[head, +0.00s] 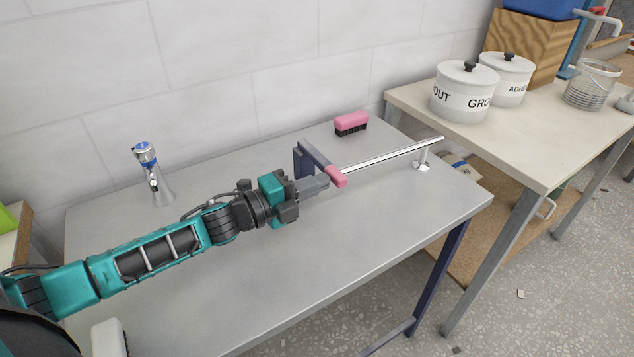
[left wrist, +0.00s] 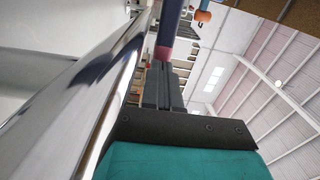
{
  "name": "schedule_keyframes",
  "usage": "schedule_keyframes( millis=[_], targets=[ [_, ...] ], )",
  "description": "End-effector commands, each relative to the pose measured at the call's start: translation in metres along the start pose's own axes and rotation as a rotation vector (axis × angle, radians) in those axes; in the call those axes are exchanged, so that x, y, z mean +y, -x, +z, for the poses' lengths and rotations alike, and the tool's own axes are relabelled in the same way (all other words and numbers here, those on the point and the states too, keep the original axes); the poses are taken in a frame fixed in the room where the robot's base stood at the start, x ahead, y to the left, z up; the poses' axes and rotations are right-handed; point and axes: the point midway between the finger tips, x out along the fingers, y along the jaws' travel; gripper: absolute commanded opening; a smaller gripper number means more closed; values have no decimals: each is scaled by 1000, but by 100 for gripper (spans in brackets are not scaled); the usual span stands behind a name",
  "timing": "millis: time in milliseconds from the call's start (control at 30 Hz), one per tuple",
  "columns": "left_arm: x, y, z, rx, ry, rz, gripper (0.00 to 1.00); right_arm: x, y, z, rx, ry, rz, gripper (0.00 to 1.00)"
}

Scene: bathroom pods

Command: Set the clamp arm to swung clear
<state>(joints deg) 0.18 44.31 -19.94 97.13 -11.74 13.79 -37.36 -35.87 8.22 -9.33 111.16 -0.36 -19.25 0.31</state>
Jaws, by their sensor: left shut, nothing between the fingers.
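The clamp arm (head: 318,160) is a dark blue bar with a pink tip (head: 337,177), standing over the grey table. A thin pale metal rail (head: 395,155) runs from near the tip to a small post (head: 422,160) at the right. My left gripper (head: 325,183) is shut and empty, with its fingertips close beside the pink tip. In the left wrist view, the closed fingers (left wrist: 165,88) point at the blue arm (left wrist: 170,22) and its pink tip (left wrist: 164,52). Whether they touch, I cannot tell. My right gripper is out of view.
A pink brush (head: 351,124) lies behind the clamp arm. A chrome tap-like fitting (head: 152,172) stands at the table's back left. Two lidded white canisters (head: 464,95) (head: 507,80) and a wire-like bucket (head: 592,85) stand on the right-hand bench. The front of the table (head: 250,290) is clear.

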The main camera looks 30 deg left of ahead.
Motion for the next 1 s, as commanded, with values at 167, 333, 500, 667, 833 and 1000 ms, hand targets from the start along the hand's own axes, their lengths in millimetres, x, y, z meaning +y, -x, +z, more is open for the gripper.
schedule_keyframes(
  millis=[167,333,500,667,833,1000],
  targets=[
    [0,-5,0,1,0,0,0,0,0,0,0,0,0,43],
    [0,-5,0,0,0,1,0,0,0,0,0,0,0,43],
    [0,-5,0,0,0,0,0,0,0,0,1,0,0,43],
    [-1,-10,-1,0,-2,-1,0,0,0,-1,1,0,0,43],
    [-1,-21,-4,0,-1,-2,0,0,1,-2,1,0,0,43],
    [-1,-37,-7,1,0,-3,0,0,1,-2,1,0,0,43]
  ],
)
